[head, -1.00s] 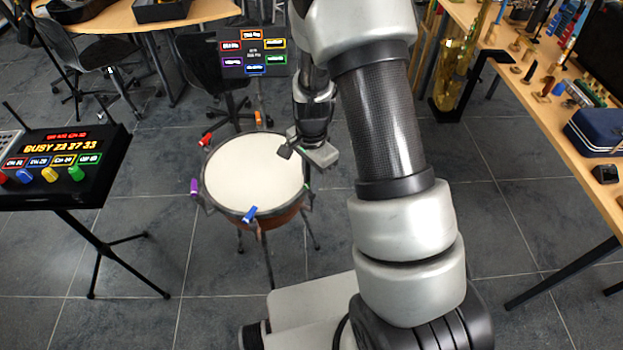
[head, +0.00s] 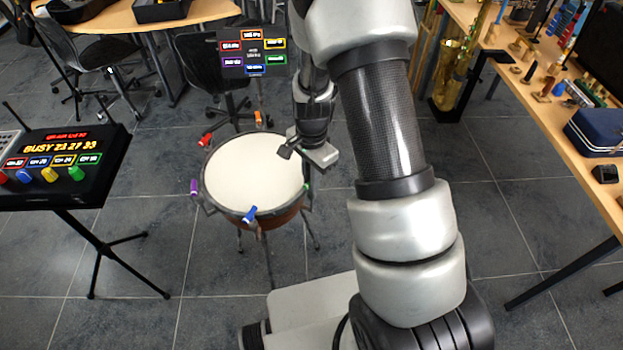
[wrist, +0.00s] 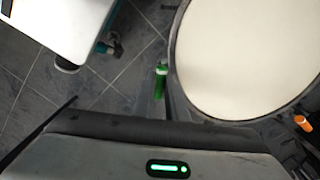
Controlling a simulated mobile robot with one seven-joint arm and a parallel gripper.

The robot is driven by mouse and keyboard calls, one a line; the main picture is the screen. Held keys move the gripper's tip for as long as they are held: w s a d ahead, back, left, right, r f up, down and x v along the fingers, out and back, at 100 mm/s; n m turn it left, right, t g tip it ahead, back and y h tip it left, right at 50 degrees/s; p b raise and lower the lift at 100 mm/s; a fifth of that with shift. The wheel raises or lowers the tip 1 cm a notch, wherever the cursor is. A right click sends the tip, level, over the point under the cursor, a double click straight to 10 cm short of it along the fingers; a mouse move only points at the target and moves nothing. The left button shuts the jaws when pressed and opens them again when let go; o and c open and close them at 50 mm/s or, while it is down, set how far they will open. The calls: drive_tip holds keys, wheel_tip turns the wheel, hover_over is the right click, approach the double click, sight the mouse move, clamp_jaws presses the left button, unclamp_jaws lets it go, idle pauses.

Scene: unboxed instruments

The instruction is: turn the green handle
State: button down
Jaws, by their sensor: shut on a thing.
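The green handle (head: 307,187) is on the right rim of a kettledrum (head: 254,168) with a pale skin. It also shows in the wrist view (wrist: 161,80), beside the drum's left edge there. My gripper (head: 303,155) is over the drum's right side, just above the green handle in the head view. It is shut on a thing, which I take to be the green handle.
Red (head: 206,139), orange (head: 258,118), purple (head: 194,186) and blue (head: 250,214) handles ring the drum. A label panel (head: 252,52) stands behind it. A console on a stand (head: 60,165) is at left, a wooden table (head: 530,95) at right.

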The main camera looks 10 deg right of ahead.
idle(0.3)
drive_tip(key=c, duration=1.9)
unclamp_jaws()
drive_tip(key=shift+r, duration=0.1)
wheel_tip(320, 180, up, 17)
drive_tip(key=p, duration=0.2)
drive_tip(key=shift+r, duration=0.15)
